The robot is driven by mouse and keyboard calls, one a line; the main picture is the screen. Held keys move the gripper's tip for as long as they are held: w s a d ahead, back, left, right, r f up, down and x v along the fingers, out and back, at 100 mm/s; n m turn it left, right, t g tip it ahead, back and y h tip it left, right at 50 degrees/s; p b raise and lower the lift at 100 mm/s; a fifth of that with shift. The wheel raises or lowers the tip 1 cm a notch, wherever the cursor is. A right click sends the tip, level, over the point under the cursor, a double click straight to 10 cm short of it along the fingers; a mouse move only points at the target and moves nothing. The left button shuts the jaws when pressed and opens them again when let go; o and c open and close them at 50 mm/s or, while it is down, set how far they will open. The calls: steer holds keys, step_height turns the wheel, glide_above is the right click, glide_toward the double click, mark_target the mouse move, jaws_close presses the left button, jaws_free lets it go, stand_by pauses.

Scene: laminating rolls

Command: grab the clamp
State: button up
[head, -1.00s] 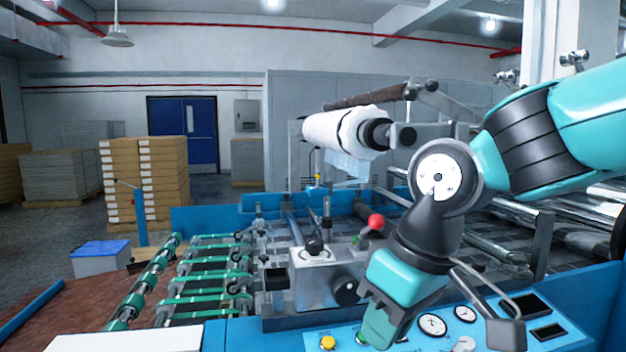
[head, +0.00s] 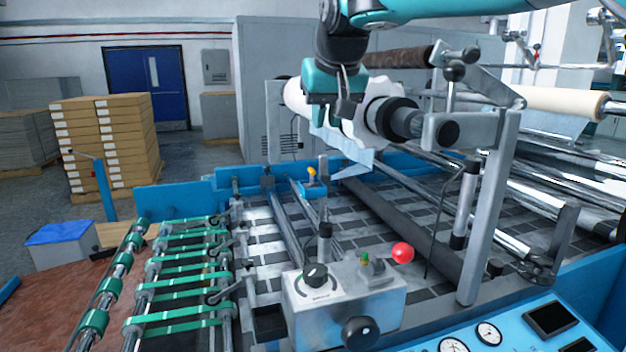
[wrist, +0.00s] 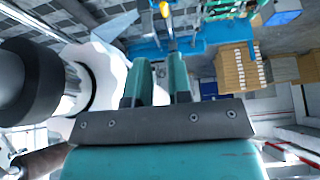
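A small blue part with a yellow-orange top, which looks like the clamp (head: 312,183), sits on a bar across the laminating bed in the head view. In the wrist view its yellow top (wrist: 165,9) shows at the upper edge, beyond my fingertips. My gripper (head: 335,98) is up beside the white roll, above the clamp and apart from it. In the wrist view my gripper (wrist: 161,60) has two teal fingers with a gap between them and nothing held. The fingertips are partly hard to make out in the head view.
The white roll (head: 300,98) with its black shaft end (head: 395,119) is close by my gripper. A metal upright (head: 490,210) stands to the right. Stacked cartons (head: 105,140) are at the back left.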

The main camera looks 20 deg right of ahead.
steer(key=p, duration=0.2)
glide_toward(312, 169)
steer(key=x, duration=0.5)
steer(key=shift+w+r, duration=0.15)
steer(key=shift+w, duration=0.05)
steer(key=shift+p+x, duration=0.95)
steer(key=shift+x, duration=1.95)
steer(key=shift+s, duration=0.2)
jaws_close()
